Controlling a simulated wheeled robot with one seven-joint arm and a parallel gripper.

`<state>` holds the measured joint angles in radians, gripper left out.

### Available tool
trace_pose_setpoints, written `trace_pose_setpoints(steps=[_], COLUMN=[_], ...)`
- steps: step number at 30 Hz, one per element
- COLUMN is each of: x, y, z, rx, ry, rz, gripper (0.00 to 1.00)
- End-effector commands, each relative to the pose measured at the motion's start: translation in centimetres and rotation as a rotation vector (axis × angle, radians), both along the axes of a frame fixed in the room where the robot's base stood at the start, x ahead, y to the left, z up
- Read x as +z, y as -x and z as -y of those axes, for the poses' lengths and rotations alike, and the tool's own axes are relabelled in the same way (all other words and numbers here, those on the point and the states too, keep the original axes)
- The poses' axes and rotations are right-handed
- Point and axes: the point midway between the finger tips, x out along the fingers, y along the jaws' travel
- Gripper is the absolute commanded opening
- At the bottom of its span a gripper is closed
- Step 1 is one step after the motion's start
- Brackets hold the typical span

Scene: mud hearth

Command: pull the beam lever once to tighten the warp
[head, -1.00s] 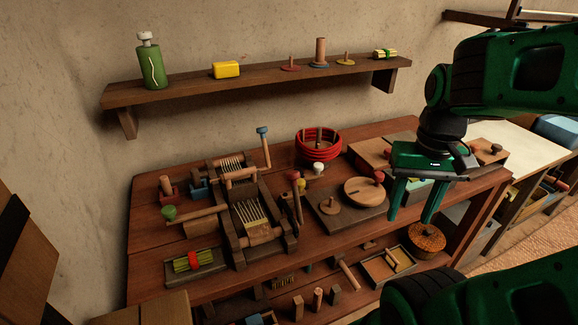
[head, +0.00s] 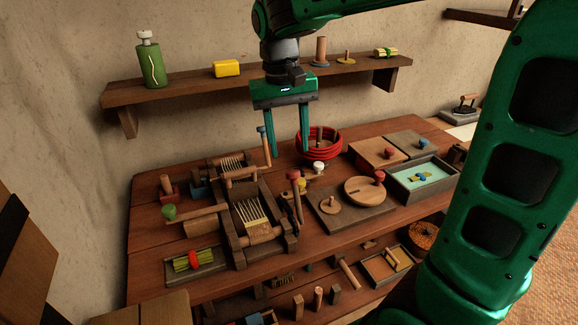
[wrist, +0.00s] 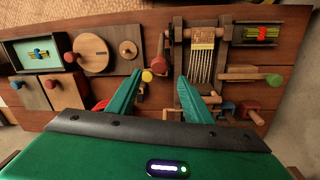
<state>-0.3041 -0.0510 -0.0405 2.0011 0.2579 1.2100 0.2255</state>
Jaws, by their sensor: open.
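The small wooden loom (head: 238,215) stands on the bench with pale warp threads (head: 250,212) across its frame. I cannot tell which is the beam lever. My gripper (head: 289,152) is open and empty, pointing down above the bench, its left finger close to the blue-capped lever in the picture. In the wrist view, the loom (wrist: 205,60) and red knob (wrist: 158,63) lie beyond the open fingers (wrist: 160,76).
Red coiled rings (head: 319,145) stand behind and right of the loom. A round wooden disc (head: 364,191) on a board and a pale-blue tray (head: 421,180) lie to the right. A wall shelf (head: 190,88) runs behind.

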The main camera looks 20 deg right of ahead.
Motion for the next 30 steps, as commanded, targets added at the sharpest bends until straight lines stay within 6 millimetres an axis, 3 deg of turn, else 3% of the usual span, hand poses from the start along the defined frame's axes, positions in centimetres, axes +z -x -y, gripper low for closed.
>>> trace_pose_setpoints(steps=[6,12,25,30], x=[-3.9,-6.2,-7.0,-7.0], y=[0.2,0.2,0.2,0.2], z=[0.5,0.7,0.8,0.8], rx=[-0.002,-0.002,-0.003,-0.003], ry=[0.001,0.0,-0.001,-0.001], rz=[-0.004,-0.002,0.0,0.0], gripper=[0.46,0.46,0.46,0.06])
